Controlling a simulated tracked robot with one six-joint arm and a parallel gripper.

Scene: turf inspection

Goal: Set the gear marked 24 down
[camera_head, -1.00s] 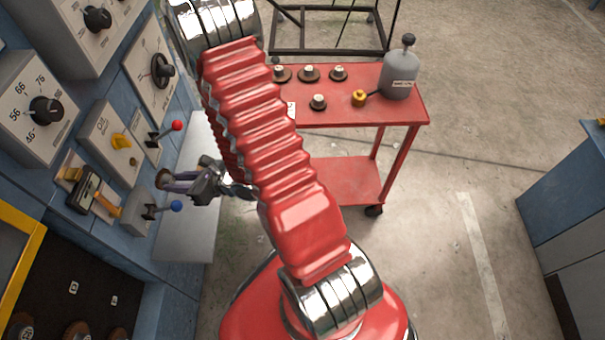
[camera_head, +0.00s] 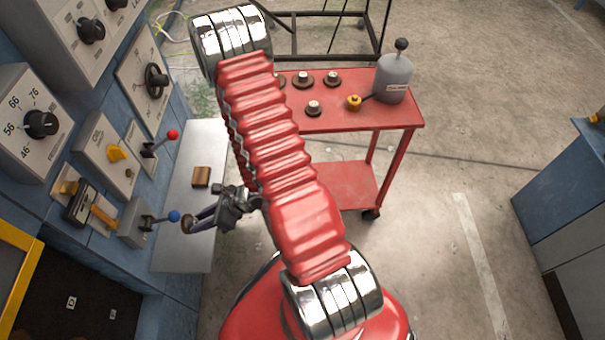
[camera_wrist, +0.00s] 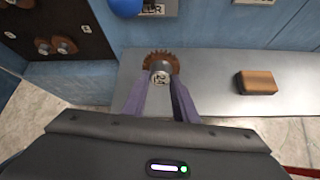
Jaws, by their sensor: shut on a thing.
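My gripper (camera_wrist: 160,82) has its two purple fingers closed on the hub of a brown toothed gear (camera_wrist: 160,56) in the wrist view. The hub is grey with a small pale label whose number is too small to read. Behind and below the gear is the grey metal shelf (camera_wrist: 215,72). In the head view, my gripper (camera_head: 196,222) and the gear (camera_head: 187,223) are over the near part of the shelf (camera_head: 185,254). I cannot tell whether the gear touches the shelf.
A brown block (camera_head: 202,176) lies on the shelf, to the gear's right in the wrist view (camera_wrist: 257,84). A blue-knobbed lever (camera_head: 173,216) stands close by on the panel. A red cart (camera_head: 345,120) holds several gears and a grey bottle (camera_head: 395,78).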

